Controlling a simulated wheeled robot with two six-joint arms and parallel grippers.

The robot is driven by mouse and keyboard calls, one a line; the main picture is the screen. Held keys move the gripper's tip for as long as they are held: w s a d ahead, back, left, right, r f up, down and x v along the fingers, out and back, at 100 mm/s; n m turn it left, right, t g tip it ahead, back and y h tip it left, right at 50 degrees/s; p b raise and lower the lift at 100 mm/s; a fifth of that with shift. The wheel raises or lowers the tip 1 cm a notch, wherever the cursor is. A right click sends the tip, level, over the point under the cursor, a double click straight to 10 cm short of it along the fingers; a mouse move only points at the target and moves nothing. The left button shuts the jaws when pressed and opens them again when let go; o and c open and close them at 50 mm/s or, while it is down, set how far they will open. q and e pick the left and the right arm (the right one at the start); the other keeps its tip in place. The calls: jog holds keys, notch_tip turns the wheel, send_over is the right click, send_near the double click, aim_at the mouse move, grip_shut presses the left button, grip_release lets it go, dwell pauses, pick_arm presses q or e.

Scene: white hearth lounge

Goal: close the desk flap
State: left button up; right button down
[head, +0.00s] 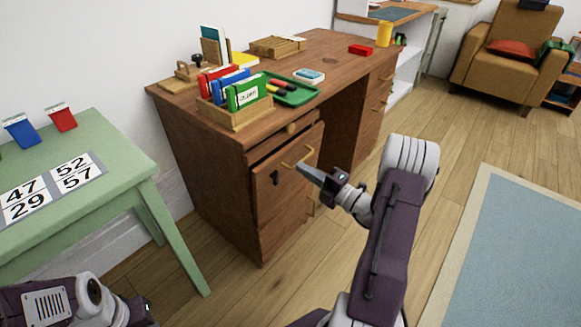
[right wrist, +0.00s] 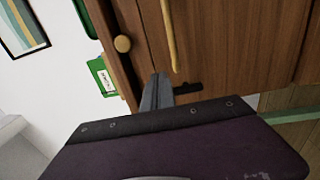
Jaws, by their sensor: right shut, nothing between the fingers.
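The wooden desk (head: 327,66) has a front panel, which I take to be the flap (head: 284,192), with a brass bar handle (head: 297,157) and a black key plate (head: 275,177). A dark gap shows along its top edge, so it looks slightly out from the desk. My right gripper (head: 303,168) is shut and empty, its tips just in front of the panel near the handle. In the right wrist view the shut fingers (right wrist: 157,92) point at the wood beside the handle (right wrist: 170,36) and black plate (right wrist: 188,88); contact is unclear. Only part of my left arm shows, at bottom left.
The desk top carries a wooden file holder (head: 236,118), a green tray (head: 290,90) and a red box (head: 360,50). A green table (head: 120,150) stands at the left. Wooden floor is open to the right, with a blue rug (head: 525,250) and an armchair (head: 505,60).

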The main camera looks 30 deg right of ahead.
aim_at(283, 153)
jog(key=b+x, duration=0.2)
jog(key=x, duration=0.2)
jog(key=shift+w+a+f, duration=0.15)
jog(key=shift+w, duration=0.05)
jog(key=shift+w+a+r, duration=0.15)
jog(key=shift+w+r, duration=0.05)
jog(key=shift+w, duration=0.3)
jog(key=w+p, duration=0.1)
jog(key=p, duration=0.1)
jog(key=r+g+p, duration=0.1)
jog(key=p, duration=0.2)
jog(key=w+a+g+h+p, duration=0.1)
jog(key=p, duration=0.1)
jog(key=shift+w+r+p, duration=0.3)
jog(key=shift+p, duration=0.1)
jog(key=shift+f, duration=0.25)
